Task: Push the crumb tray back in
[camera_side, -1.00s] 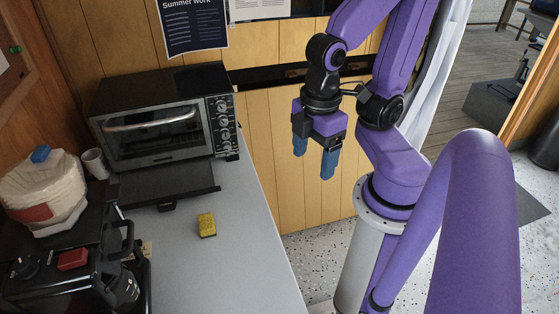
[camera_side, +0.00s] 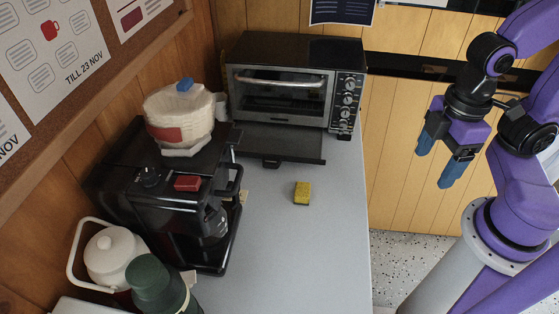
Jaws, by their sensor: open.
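A black toaster oven (camera_side: 293,60) stands at the back of the grey counter, with its glass door closed and its knobs on the right. The crumb tray (camera_side: 285,146), a flat dark plate with a small handle at its front edge, sticks out from under the oven door over the counter. My gripper (camera_side: 434,167) is to the right of the oven and tray, clear of both, beyond the counter's right edge. Its two blue fingers point down, apart, with nothing between them.
A yellow sponge (camera_side: 302,193) lies on the counter in front of the tray. A black coffee maker (camera_side: 175,200) with paper filters (camera_side: 180,115) on top stands at left, close to the tray's left side. A white pot (camera_side: 116,256) and a green flask (camera_side: 158,284) stand nearer. The counter (camera_side: 290,255) is clear at front right.

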